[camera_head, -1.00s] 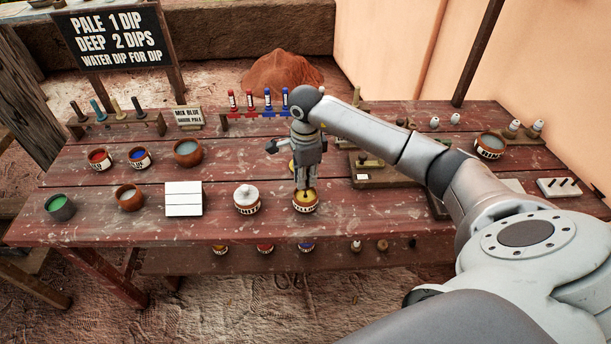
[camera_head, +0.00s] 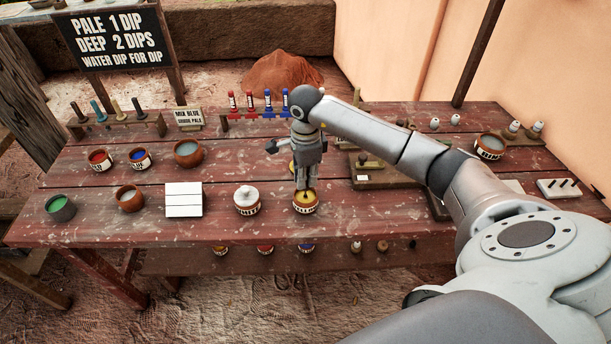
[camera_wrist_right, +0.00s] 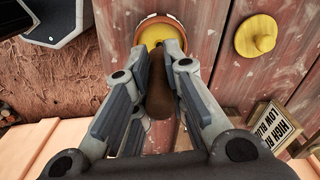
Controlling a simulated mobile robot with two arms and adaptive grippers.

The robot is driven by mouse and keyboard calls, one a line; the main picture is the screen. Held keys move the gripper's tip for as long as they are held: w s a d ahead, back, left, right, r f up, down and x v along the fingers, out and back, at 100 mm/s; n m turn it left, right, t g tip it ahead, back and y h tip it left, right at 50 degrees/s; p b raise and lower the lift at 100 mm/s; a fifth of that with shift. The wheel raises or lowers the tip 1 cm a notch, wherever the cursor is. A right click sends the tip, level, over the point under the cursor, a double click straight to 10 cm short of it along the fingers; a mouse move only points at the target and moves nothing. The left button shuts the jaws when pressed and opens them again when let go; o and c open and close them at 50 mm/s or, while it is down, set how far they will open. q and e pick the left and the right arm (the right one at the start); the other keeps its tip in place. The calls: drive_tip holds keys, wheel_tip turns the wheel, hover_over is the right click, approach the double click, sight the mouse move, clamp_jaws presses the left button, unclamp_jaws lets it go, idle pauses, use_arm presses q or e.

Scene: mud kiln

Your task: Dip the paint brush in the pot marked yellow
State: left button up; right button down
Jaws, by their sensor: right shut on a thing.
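My right gripper (camera_head: 305,186) points down above the pot of yellow paint (camera_head: 306,206), near the table's front edge. In the right wrist view, the gripper (camera_wrist_right: 160,50) is shut on the brown handle of the paint brush (camera_wrist_right: 157,95). The brush points down toward the pot (camera_wrist_right: 150,33), which shows yellow paint inside a reddish-brown rim. The bristles are hidden, so I cannot tell how deep they are. The pot's label is too small to read. My left gripper is not in view.
A white tile block (camera_head: 183,199) is farther left. A round yellow piece (camera_wrist_right: 256,37) lies near the pot. Red (camera_head: 99,158) and blue (camera_head: 139,157) pots stand at the left. The front edge is close.

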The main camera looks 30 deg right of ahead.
drive_tip(key=shift+r+p, duration=1.75)
drive_tip(key=shift+r, duration=1.65)
